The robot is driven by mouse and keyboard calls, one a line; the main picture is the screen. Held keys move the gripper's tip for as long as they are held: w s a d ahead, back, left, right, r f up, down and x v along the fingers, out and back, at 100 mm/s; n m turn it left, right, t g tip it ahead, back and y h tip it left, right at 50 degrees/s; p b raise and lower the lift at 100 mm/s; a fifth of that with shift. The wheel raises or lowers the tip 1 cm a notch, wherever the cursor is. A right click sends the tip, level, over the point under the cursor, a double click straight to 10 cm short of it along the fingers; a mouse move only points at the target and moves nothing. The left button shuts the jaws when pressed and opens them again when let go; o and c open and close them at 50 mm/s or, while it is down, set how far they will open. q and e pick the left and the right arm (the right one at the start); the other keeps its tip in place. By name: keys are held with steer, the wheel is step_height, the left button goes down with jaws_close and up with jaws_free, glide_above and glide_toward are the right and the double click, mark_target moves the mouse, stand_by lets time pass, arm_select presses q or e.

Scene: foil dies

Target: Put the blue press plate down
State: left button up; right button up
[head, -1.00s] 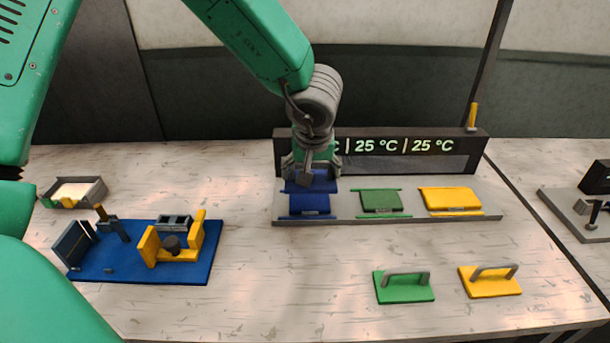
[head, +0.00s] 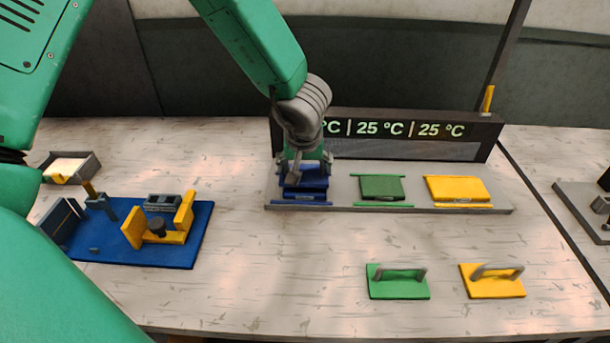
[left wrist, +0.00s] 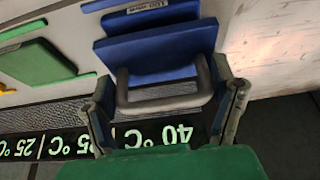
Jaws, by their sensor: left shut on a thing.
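My left gripper (head: 303,163) is shut on the grey handle of the blue press plate (head: 314,181), at the left end of the heated bench. In the left wrist view, the gripper (left wrist: 165,100) has a finger at each end of the handle. The blue press plate (left wrist: 165,50) lies over or just above the blue die (left wrist: 150,18). The blue die also shows in the head view as a thin blue front edge (head: 302,203). I cannot tell whether plate and die touch. My right gripper is not in view.
The grey bench (head: 340,206) also holds a green die (head: 381,188) and a yellow die (head: 458,189). A green press plate (head: 398,288) and a yellow press plate (head: 492,287) lie in front. A blue fixture board (head: 185,252) is left. The display (left wrist: 120,140) reads 40 °C at the blue end.

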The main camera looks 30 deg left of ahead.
arm_select(q)
step_height(320, 180, down, 2)
steer(key=shift+d, duration=0.15)
steer(key=shift+d+r, duration=0.1)
steer(key=o, duration=1.7)
steer(key=shift+r, duration=0.25)
steer(key=p+v, duration=0.3)
steer(key=v, duration=0.8)
steer(key=shift+s+d+r, duration=0.1)
steer(key=shift+s+r, duration=0.05)
steer(key=shift+s, duration=0.05)
